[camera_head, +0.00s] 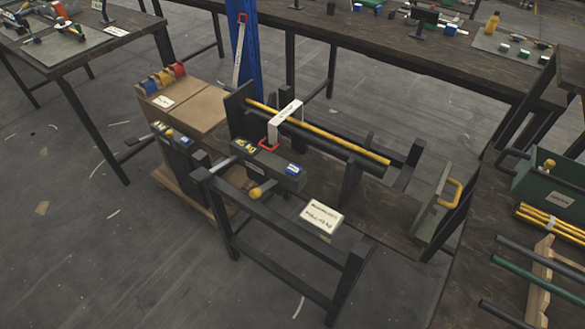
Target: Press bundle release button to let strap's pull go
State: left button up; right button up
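A dark low bench (345,232) in the middle carries a cradle holding a dark rod (330,140) and a yellow rod (350,145). A white strap (286,112) lies across the rods, with a red loop (268,146) at its lower end. Below it is a dark box (265,168) with a yellow-marked label and a blue-and-white piece (293,169). A yellow knob (255,192) sits at the box's front. I cannot tell which part is the release button; the labels are too small to read. Neither of my grippers is in view.
A blue post (243,50) with a red-ended strap stands behind. A green panel with a yellow handle (452,192) leans at the bench's right end. Tables stand left, back and right; the right one (470,260) holds rods and a green crate. Open floor (120,260) lies front left.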

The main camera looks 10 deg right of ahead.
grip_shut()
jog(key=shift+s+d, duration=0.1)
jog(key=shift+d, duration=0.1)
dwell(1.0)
